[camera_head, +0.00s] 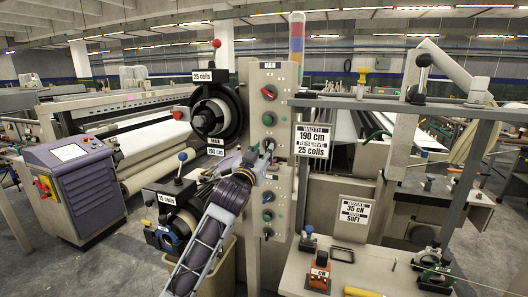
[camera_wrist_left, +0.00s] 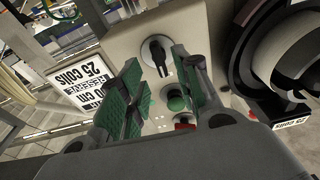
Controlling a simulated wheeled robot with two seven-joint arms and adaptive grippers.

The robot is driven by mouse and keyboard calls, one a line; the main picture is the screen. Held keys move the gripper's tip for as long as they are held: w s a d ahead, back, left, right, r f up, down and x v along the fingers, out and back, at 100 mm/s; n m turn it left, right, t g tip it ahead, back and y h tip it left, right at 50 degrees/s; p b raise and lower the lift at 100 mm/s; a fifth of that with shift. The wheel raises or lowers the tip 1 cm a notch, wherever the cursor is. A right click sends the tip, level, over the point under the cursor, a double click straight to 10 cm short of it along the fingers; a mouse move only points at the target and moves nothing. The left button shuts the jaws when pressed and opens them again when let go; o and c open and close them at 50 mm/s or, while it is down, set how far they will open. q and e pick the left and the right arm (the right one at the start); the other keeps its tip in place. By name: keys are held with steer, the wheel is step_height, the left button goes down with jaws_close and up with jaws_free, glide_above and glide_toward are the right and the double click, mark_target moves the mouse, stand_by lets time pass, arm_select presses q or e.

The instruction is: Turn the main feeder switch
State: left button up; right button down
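An upright beige control panel (camera_head: 273,75) with a MAIN label on top carries a column of round controls. In the left wrist view, where the scene appears upside down, the gripper's green-padded fingers (camera_wrist_left: 160,92) are apart and empty. A black rotary switch (camera_wrist_left: 158,52) lies ahead between them, apart from the pads. A green button (camera_wrist_left: 177,100) shows between the fingers. My right gripper is not in view.
A black feeder disc (camera_head: 215,110) stands left of the panel, with another feeder (camera_head: 175,195) below. A width sign (camera_head: 312,141) hangs close on the right. A table (camera_head: 310,258) with small devices stands at front right. A purple console (camera_head: 85,185) is far left.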

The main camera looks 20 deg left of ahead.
arm_select(q)
steer(key=s, duration=0.3)
stand_by(0.4)
steer(key=shift+s, duration=0.2)
steer(key=s+f, duration=0.1)
steer(key=s, duration=1)
steer(key=shift+s+a+f, duration=0.25)
steer(key=shift+a+f, duration=0.05)
steer(key=shift+f, duration=0.1)
stand_by(0.7)
